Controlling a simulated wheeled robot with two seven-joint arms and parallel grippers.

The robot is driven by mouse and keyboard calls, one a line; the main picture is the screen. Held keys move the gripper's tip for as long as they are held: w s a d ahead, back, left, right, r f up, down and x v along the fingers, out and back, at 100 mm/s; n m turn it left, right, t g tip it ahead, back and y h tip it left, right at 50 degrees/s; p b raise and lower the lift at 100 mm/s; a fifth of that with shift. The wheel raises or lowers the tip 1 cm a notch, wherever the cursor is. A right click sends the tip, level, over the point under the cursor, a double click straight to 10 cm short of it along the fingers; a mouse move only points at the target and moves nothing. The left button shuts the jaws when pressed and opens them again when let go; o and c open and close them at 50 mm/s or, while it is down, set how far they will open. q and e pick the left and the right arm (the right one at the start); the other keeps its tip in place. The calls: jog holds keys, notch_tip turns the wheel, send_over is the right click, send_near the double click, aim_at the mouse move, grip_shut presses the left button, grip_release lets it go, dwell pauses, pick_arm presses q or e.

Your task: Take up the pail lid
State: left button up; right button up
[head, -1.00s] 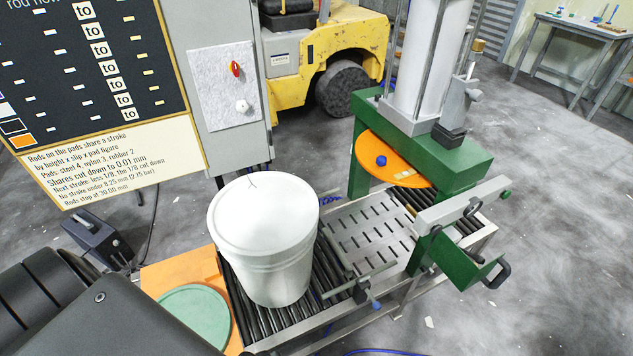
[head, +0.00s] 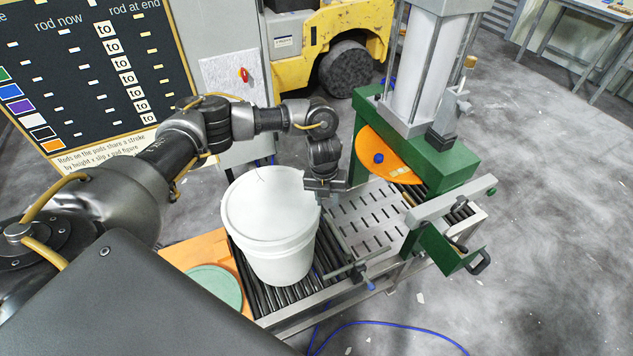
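A white pail (head: 278,262) stands upright on the roller conveyor in the head view. A round white lid-like top (head: 268,205) covers its mouth; I cannot tell how firmly it sits. A pale green disc (head: 216,284) lies on an orange board to the left of the pail, partly hidden by my own body. My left gripper (head: 322,190) points down at the right edge of the pail's top, close to the rim. I cannot tell whether it touches the rim or whether its fingers are apart. My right gripper is not in view.
The roller conveyor (head: 309,291) runs right to a slotted plate (head: 372,222) under the green press (head: 445,160) with its orange disc (head: 385,150). A grey cabinet and a rod chart (head: 80,70) stand behind. A blue hose lies on the floor in front.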

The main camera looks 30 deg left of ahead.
aim_at(317, 208)
pick_arm(q)
jog(key=shift+y, duration=0.5)
jog(key=a, duration=0.1)
jog(key=a+r, duration=0.2)
jog(key=a, duration=0.1)
jog(key=shift+w+r, duration=0.2)
jog(key=shift+w, duration=0.1)
notch_tip(317, 208, down, 8)
jog(key=b, duration=0.6)
jog(key=shift+d+f+b, duration=0.15)
jog(key=shift+f+b, duration=0.05)
jog(key=shift+b, duration=0.2)
jog(key=shift+r+p, duration=0.25)
jog(key=shift+p, duration=0.05)
jog(key=shift+c, duration=1.4)
grip_shut()
